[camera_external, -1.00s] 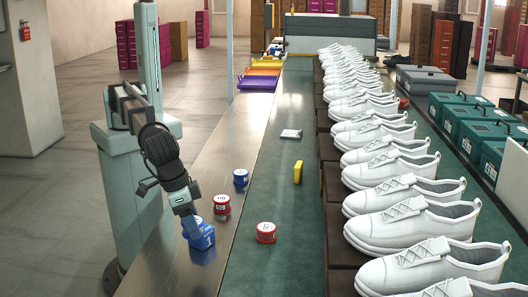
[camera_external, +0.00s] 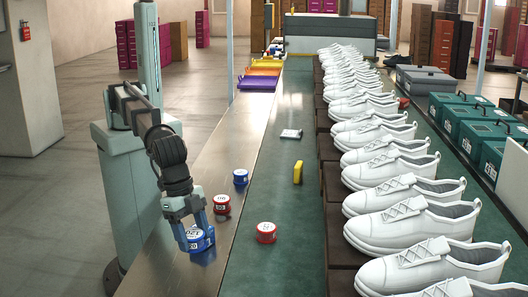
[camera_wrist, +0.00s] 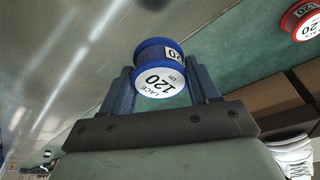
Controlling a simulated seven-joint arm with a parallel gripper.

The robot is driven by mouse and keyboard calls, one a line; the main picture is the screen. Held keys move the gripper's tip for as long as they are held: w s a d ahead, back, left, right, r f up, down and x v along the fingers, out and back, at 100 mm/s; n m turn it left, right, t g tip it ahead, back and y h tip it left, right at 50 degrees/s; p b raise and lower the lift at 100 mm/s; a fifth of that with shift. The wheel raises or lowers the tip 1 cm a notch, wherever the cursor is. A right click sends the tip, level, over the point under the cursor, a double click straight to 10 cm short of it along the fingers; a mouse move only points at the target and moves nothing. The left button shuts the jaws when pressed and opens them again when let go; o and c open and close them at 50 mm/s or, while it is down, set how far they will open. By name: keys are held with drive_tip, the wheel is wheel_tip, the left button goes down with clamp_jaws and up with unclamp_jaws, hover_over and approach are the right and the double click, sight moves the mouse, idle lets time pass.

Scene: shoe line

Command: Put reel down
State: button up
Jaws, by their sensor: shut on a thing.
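A blue reel (camera_external: 203,243) with a white label reading 120 is between the fingers of my gripper (camera_external: 195,236), at the near end of the metal strip. In the wrist view the reel (camera_wrist: 160,72) sits between the two blue-grey fingers of my gripper (camera_wrist: 163,88), its "LACE 120 cm" label facing the camera. The gripper is shut on it. The reel is at or just above the metal surface (camera_external: 178,270); I cannot tell whether it touches.
A red reel (camera_external: 222,205) and another blue reel (camera_external: 241,177) stand farther along the metal strip. White shoes (camera_external: 395,205) line the right side.

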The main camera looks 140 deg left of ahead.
sight(200, 278)
wheel_tip(200, 278, down, 9)
idle(0.5)
drive_tip(key=shift+f, duration=0.15)
drive_tip(key=o, duration=1.1)
drive_tip(key=shift+c, duration=0.2)
drive_tip(key=v, duration=1.2)
drive_tip(key=shift+w, duration=0.1)
